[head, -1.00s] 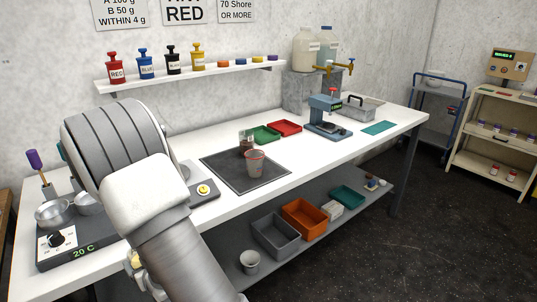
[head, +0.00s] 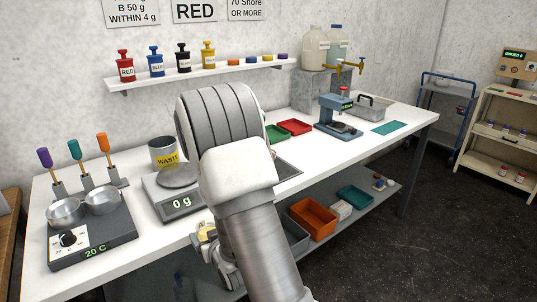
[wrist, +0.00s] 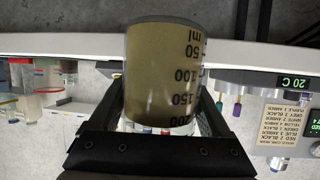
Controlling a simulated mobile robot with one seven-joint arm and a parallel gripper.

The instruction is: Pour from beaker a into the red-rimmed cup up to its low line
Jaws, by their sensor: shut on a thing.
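In the wrist view, which is turned upside down, my gripper (wrist: 162,118) is shut around a beaker (wrist: 160,75) filled with olive-amber liquid. Its black scale reads 50 to 200 ml, and it looks about upright. I cannot read a letter on it, so I cannot tell if it is beaker a. Small clear containers show at the left of the wrist view; one with a red band (wrist: 50,90) may be the red-rimmed cup, but its line is unreadable.
A scale (head: 181,205) reading 0 g, a WASTE can (head: 164,154) and a hotplate (head: 92,243) with metal bowls stand left of my arm. A green tray (head: 277,132), red tray (head: 294,127) and press (head: 338,118) stand to the right. The bench's right end is mostly clear.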

